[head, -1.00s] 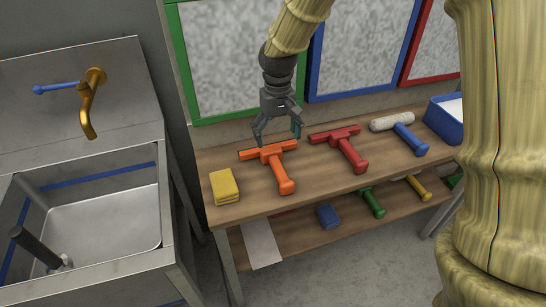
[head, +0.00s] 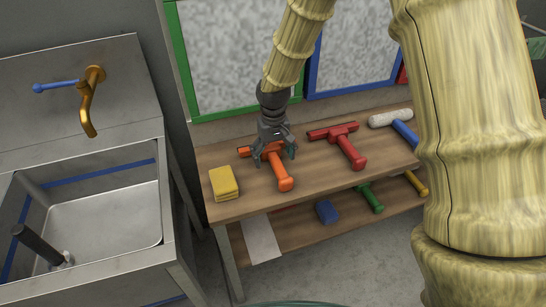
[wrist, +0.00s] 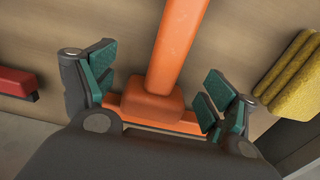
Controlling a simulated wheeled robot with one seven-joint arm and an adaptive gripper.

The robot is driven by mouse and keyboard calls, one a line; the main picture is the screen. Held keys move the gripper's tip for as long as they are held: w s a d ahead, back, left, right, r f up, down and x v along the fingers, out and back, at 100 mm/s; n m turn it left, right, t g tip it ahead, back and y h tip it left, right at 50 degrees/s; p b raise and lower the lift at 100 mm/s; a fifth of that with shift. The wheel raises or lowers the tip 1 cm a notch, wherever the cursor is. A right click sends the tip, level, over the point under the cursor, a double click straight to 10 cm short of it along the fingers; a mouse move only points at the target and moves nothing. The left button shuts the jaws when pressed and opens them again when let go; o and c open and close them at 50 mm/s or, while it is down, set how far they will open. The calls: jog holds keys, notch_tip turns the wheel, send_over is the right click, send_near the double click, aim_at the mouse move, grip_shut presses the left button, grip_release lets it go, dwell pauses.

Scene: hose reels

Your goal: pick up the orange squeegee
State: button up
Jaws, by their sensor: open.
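The orange squeegee (head: 280,172) lies on the wooden bench top, its handle toward the front and its head toward the back. In the wrist view its orange handle and head (wrist: 165,75) lie between my fingers. My gripper (head: 273,153) is open and low over the squeegee's head end. In the wrist view my gripper (wrist: 158,95) has one teal-padded finger on each side of the squeegee. It partly hides the squeegee's head in the head view. I cannot tell whether the fingers touch it.
A yellow sponge (head: 224,183) is left of the squeegee, and a red squeegee (head: 347,146) is to its right. A white roller with a blue handle (head: 390,118) lies farther right. The bench top (head: 245,205) is clear in front. A metal sink (head: 100,215) stands at left.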

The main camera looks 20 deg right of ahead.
aim_at(273, 154)
jog(key=shift+f, duration=0.1)
jog(key=shift+c, duration=0.2)
jog(key=c, duration=1.1)
notch_tip(273, 154, up, 10)
jog(key=shift+r+b, duration=0.1)
jog(key=shift+b, duration=0.25)
jog(key=o, duration=0.5)
jog(key=c, duration=0.5)
jog(key=shift+o, duration=0.2)
jog(key=shift+a, duration=0.1)
